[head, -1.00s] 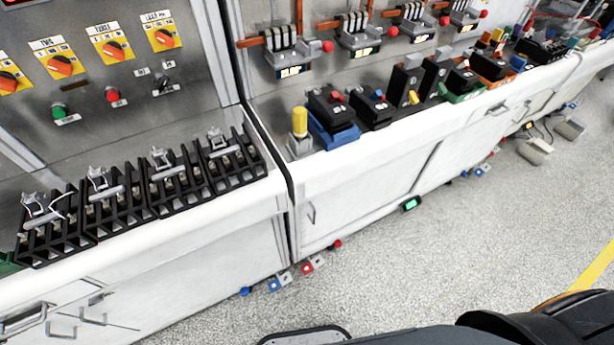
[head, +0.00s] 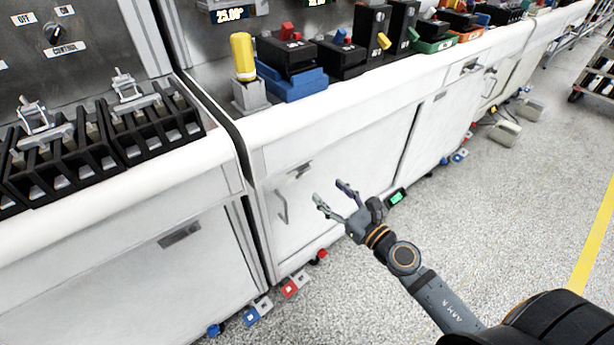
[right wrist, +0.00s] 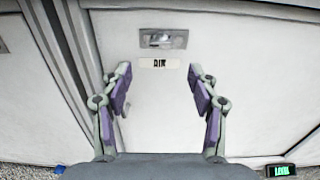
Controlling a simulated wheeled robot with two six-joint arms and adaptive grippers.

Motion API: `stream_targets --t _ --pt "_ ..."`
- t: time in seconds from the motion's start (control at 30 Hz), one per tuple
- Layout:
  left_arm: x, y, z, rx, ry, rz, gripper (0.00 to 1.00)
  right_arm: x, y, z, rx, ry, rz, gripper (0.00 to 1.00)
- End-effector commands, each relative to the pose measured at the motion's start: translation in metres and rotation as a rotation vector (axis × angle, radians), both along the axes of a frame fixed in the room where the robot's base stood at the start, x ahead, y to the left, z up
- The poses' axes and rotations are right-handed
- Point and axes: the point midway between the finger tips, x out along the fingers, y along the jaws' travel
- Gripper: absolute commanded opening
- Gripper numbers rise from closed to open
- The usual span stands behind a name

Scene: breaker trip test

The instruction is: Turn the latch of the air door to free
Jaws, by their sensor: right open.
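The air door (head: 345,160) is a white cabinet door under the bench, and it looks shut. In the right wrist view the door (right wrist: 160,110) bears an AIR label (right wrist: 160,63). Its latch (right wrist: 163,39) is a small grey plate above the label; it also shows small in the head view (head: 300,170). I cannot read the latch's setting. My right gripper (head: 329,192) is open and empty in front of the door, and in the right wrist view its fingers (right wrist: 160,78) are spread on both sides below the label, apart from the latch. My left gripper is out of view.
A bar handle (head: 281,205) is on the door's left side. Red and blue pedals (head: 291,287) stand on the floor below. A small green-lit display (head: 396,197) is beside my right gripper in the picture. The bench top holds black switch blocks and a yellow knob (head: 243,57).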

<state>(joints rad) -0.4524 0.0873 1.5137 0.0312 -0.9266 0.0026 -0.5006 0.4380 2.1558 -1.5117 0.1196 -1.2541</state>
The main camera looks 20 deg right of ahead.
Motion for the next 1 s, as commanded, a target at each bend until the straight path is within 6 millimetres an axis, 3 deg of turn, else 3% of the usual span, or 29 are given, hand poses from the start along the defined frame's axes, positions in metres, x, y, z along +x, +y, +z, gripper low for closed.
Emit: stream_targets --t 0.17,0.3,0.53,0.93,1.0 --pt "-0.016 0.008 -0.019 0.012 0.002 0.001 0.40 0.020 0.006 0.006 0.009 -0.002 -0.006 0.60" --pt "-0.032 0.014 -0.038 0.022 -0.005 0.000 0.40 0.050 0.018 0.006 0.013 -0.001 -0.004 0.60" --pt "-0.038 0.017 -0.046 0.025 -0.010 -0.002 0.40 0.087 0.031 0.001 0.009 0.001 -0.002 0.60" --pt "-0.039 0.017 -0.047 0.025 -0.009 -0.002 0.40 0.096 0.035 0.000 0.007 0.004 -0.002 0.60" --pt "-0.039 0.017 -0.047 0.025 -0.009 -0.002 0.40 0.096 0.035 0.000 0.007 0.004 -0.002 0.51"
